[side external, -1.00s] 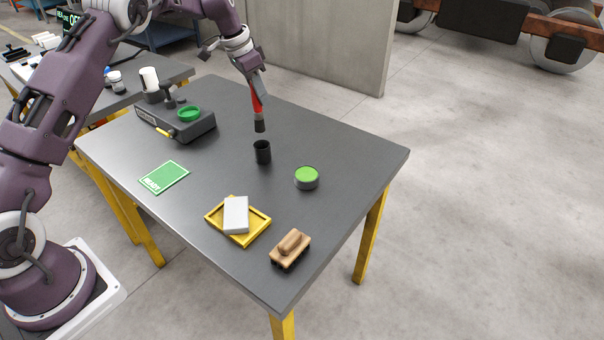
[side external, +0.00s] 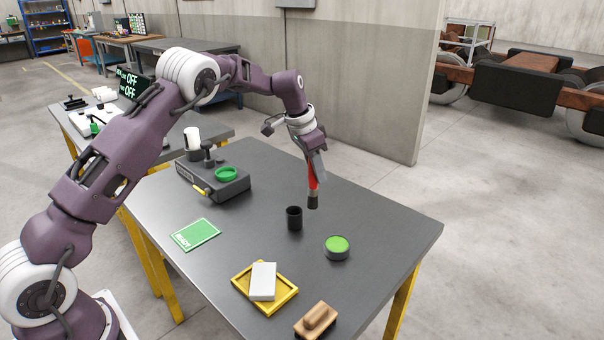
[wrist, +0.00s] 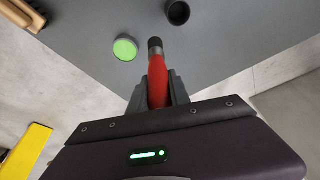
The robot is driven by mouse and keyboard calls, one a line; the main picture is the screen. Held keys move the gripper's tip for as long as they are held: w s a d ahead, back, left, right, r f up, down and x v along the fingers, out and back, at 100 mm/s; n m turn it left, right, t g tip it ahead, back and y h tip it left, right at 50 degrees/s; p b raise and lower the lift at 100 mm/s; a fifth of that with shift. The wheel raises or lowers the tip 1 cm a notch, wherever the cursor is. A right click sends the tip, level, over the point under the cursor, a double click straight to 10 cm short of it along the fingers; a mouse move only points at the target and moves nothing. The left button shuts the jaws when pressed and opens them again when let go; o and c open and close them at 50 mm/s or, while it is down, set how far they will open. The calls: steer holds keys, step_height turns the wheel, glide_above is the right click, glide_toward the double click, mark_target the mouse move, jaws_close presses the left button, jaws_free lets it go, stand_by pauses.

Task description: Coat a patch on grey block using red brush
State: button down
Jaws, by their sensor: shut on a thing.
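The red brush (side external: 313,182) is in my gripper (side external: 316,163), dark bristle end down, held above the table. Its bristles are right of the open black cup (side external: 294,218) in the side view and apart from it. In the wrist view the jaws (wrist: 157,88) close on the red handle (wrist: 157,75). The round tin with a green top (side external: 337,245) stands in front and to the right of the cup. The light grey block (side external: 263,279) lies on the yellow tray (side external: 284,301). The block is not in the wrist view.
The grey table (side external: 385,222) also holds a wooden-handled block (side external: 316,319) at its front edge, a green READY card (side external: 196,234) and a dark device (side external: 214,186) with a green ring. The right part of the tabletop is clear. A concrete wall (side external: 380,80) stands behind.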

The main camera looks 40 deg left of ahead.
steer(key=d, duration=0.9)
step_height(320, 180, down, 6)
steer(key=shift+s+d+f, duration=0.2)
steer(key=shift+s+f, duration=0.05)
steer(key=shift+s, duration=0.05)
steer(key=shift+f, duration=0.5)
stand_by(0.8)
step_height(320, 180, up, 7)
stand_by(0.7)
stand_by(0.3)
